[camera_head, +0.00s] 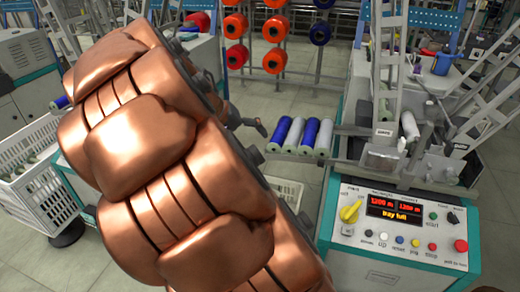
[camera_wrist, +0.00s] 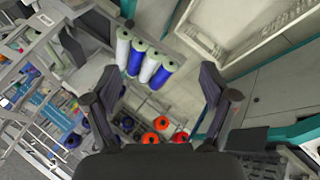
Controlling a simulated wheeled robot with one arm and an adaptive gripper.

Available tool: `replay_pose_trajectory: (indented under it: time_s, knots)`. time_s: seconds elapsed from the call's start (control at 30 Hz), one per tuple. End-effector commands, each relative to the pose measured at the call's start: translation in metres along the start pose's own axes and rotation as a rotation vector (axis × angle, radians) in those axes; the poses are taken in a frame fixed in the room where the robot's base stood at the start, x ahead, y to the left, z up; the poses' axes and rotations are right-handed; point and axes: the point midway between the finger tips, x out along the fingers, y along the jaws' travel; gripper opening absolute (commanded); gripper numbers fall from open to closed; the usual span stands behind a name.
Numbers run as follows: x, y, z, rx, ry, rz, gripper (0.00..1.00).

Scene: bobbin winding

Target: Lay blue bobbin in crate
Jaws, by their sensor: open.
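Two blue bobbins, one at the left end (camera_head: 281,131) and one third along (camera_head: 309,136), lie side by side with two white bobbins on the winding machine's tray. In the wrist view the row shows between my fingers, with blue bobbins (camera_wrist: 136,57) and (camera_wrist: 163,74) alternating with white ones. My gripper (camera_head: 252,123) is open and empty, just left of the row in the head view, apart from the bobbins; my arm hides part of it. A white crate (camera_head: 22,183) with pale bobbins inside stands at the left. Another white crate rim (camera_head: 287,188) shows low behind my arm.
The machine's control panel (camera_head: 400,231) reads "tray full". Upright machine frames stand right of the tray. A rack with orange spools (camera_head: 274,62) stands behind. In the wrist view, a pale crate (camera_wrist: 258,30) is at upper right. Floor behind the tray is clear.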

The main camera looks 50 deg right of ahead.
Motion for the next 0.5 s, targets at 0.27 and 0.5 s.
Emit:
replay_pose_trajectory:
  time_s: [0.27,0.5]
  knots:
    - [0.089,0.005,-0.091,0.117,0.087,0.237,0.84]
    - [0.171,-0.012,-0.155,0.138,0.167,0.367,0.84]
